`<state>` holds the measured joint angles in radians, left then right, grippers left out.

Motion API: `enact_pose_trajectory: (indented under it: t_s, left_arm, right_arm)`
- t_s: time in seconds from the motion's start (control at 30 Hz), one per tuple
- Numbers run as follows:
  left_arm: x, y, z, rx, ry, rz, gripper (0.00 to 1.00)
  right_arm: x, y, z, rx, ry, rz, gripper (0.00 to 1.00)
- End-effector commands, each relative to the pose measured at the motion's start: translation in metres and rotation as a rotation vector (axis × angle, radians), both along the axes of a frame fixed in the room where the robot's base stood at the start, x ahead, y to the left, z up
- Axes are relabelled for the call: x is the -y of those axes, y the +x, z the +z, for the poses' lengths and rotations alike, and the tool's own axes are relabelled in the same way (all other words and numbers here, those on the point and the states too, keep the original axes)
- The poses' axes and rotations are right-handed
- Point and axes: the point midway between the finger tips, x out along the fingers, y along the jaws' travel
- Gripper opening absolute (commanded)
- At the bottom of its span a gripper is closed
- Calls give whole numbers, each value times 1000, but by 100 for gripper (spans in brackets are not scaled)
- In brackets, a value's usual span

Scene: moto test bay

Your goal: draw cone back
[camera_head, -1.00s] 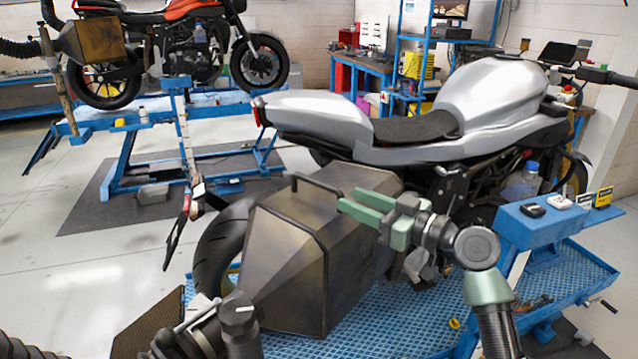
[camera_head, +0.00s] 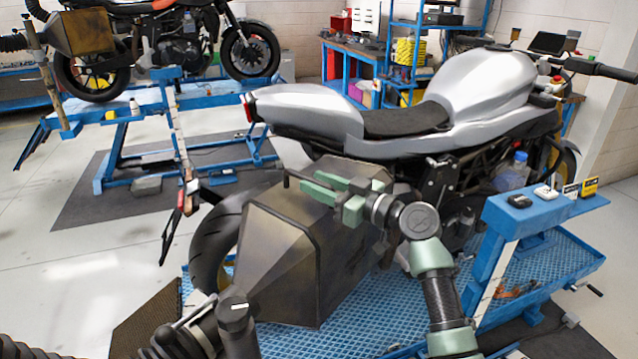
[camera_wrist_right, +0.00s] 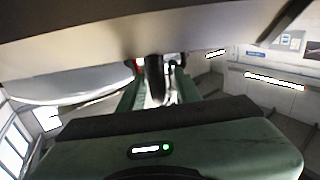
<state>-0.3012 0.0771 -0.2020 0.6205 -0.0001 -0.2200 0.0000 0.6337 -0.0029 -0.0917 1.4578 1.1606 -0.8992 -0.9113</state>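The cone (camera_head: 285,262) is a large dark bronze, tapered box behind the silver motorcycle's rear wheel, with a black bar handle (camera_head: 288,180) on its top edge. My right gripper (camera_head: 312,187) is at this handle, with its green fingers apart. In the right wrist view the dark handle (camera_wrist_right: 155,80) shows between the fingers, with some gap visible beside it; the cone's pale underlit face (camera_wrist_right: 110,40) fills the top. Part of the handle is hidden by the fingers.
The silver motorcycle (camera_head: 420,120) stands on a blue lift (camera_head: 380,310). Its rear tyre (camera_head: 212,245) is left of the cone. A blue side tray (camera_head: 520,212) with small items is at right. A second lift with a red motorcycle (camera_head: 165,45) stands at back left.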

Motion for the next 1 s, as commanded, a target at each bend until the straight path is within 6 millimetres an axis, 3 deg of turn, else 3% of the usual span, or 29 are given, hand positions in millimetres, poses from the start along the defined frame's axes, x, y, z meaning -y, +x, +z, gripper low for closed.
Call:
enact_pose_trajectory:
  t_s: [0.03,0.1,1.0]
  left_arm:
    - [-1,0,0,0,1,0,36]
    - [-2,0,0,0,2,0,36]
    - [-4,1,0,1,5,2,36]
  right_arm:
    - [0,0,0,0,0,0,17]
    - [0,0,0,0,0,0,0]
    - [0,0,-1,-1,-1,1,0]
